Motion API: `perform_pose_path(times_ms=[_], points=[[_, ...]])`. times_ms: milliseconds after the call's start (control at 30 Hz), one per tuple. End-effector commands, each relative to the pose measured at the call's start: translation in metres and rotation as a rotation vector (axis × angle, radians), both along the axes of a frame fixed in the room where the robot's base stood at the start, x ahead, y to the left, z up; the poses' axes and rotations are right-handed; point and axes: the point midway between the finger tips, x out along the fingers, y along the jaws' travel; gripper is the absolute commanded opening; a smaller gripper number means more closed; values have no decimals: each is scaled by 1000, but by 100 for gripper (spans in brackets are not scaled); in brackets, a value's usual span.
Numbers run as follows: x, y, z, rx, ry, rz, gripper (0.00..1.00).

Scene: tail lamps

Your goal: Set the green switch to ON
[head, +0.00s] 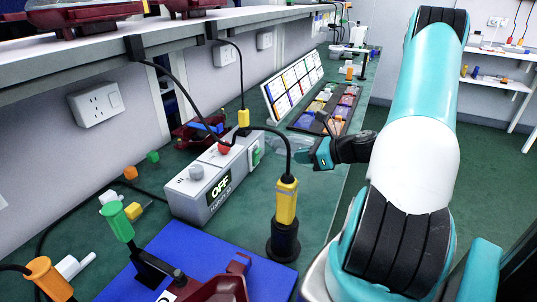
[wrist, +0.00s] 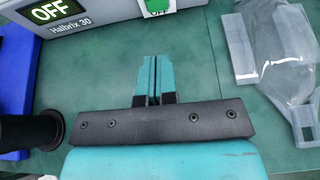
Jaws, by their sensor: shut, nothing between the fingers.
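The box's display (head: 220,188) reads OFF. In the wrist view the switch (wrist: 157,6) shows at the top edge, cut off, with a white OFF label under it. My gripper (head: 312,156) is to the right of the switch, apart from it, pointing towards the box. In the wrist view the teal fingers (wrist: 153,62) are together, with nothing between them, a little below the switch in the picture.
A yellow-and-black plug (head: 286,205) stands in a black base in front of the box, with a cable arching over. A clear plastic item (wrist: 278,50) lies right of my fingers. A blue mat (head: 185,250) is at the front, and a shelf (head: 170,38) overhangs the bench.

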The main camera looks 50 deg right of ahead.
Motion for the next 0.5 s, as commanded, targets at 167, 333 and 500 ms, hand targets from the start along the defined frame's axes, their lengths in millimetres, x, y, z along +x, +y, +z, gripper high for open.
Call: perform_pose_path(times_ms=[167, 333, 500], points=[[34, 14, -17, -1, 1, 9, 0], [65, 25, -31, -1, 1, 8, 0], [87, 32, -21, -4, -1, 8, 0]])
